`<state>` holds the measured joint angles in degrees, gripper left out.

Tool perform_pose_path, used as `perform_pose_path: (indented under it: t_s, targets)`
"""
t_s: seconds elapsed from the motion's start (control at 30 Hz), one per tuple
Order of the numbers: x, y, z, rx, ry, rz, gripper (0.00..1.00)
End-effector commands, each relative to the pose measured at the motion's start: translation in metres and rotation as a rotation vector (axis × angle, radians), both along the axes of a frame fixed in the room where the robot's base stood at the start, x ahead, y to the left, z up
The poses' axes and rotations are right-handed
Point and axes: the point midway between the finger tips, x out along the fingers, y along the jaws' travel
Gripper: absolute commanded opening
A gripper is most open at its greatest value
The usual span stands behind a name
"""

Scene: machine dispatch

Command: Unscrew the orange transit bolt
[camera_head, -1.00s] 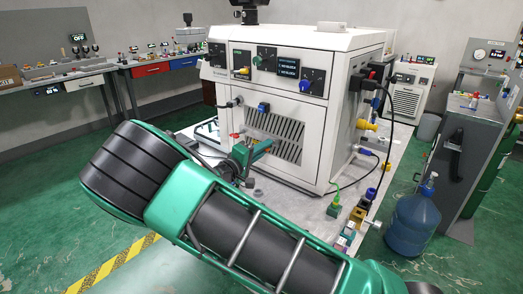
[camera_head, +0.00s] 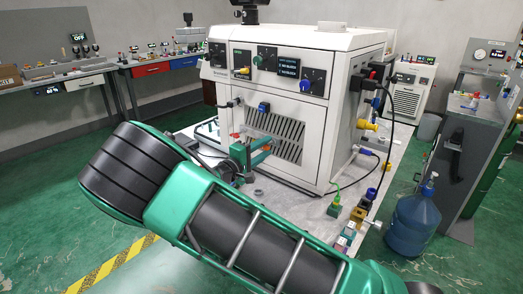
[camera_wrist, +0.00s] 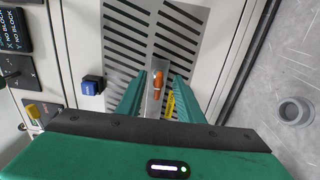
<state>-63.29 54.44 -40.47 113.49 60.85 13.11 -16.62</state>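The orange bolt (camera_wrist: 157,83) is on a pale plate at the slotted grille of the white machine (camera_head: 323,130). In the wrist view it lies in line between the two green fingers of my gripper (camera_wrist: 162,88), with space on both sides. My gripper is open and empty, and it also shows in front of the grille in the head view (camera_head: 264,150). I cannot tell how far the fingertips are from the bolt in depth. In the head view, a small red-orange part (camera_head: 236,135) shows left of my gripper; I cannot tell if it is the bolt.
A blue connector (camera_wrist: 91,85) sticks out of the panel beside the grille. A yellow tag (camera_wrist: 170,104) is close to the right finger. Cables, coloured fittings and a blue water bottle (camera_head: 412,226) are at the right.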

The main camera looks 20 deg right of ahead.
Motion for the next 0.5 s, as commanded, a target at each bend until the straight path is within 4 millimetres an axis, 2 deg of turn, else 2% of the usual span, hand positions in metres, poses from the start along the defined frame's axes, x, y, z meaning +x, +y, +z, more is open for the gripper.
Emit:
perform_pose_path:
  t_s: [0.23, 0.5]
  targets:
    - [-0.001, 0.002, 0.001, 0.0, -0.001, -0.001, 0.34]
    - [-0.012, 0.017, 0.001, -0.001, -0.002, -0.001, 0.34]
